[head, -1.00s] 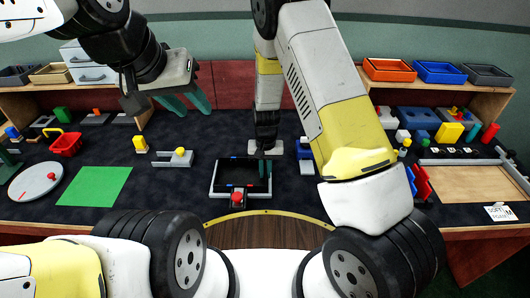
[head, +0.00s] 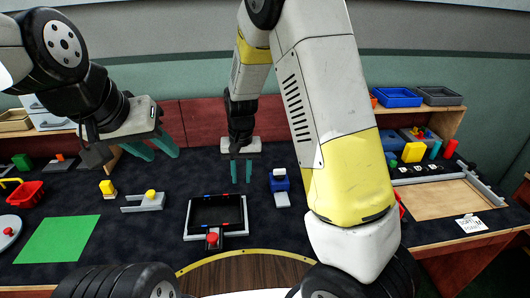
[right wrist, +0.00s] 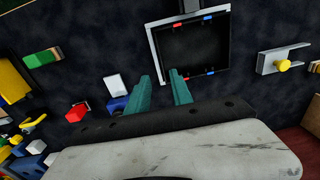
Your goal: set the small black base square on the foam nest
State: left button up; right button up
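A dark square panel (head: 214,211) with small red and blue marks along its edges lies inside a light grey corner frame (head: 190,217), with a red knob (head: 212,238) at its front. It also shows in the right wrist view (right wrist: 190,52). I take this as the base in its nest, but I cannot tell base from foam. It looks roughly square to the frame. My right gripper (head: 241,172) is open and empty beyond the panel's far edge; its fingers (right wrist: 160,92) are apart in the wrist view. My left gripper (head: 152,148) is open and empty, raised at the left.
A grey bracket with a yellow knob (head: 146,202) and a yellow block (head: 107,188) stand left of the frame. A green mat (head: 58,240) lies further left. My right arm hides part of the right side.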

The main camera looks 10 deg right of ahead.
jog(key=s+d+r+t+y, duration=0.1)
jog(key=s+d+r, duration=0.3)
jog(key=r, duration=0.5)
jog(key=s+d+r+t+y, duration=0.15)
jog(key=s+d+r, duration=0.25)
jog(key=r, duration=0.4)
jog(key=s+d+r+t, duration=0.3)
jog(key=s+d+r, duration=0.2)
jog(key=s, duration=0.6)
jog(key=shift+d+r+n+h, duration=0.25)
jog(key=shift+r+h, duration=0.2)
jog(key=shift+r, duration=0.45)
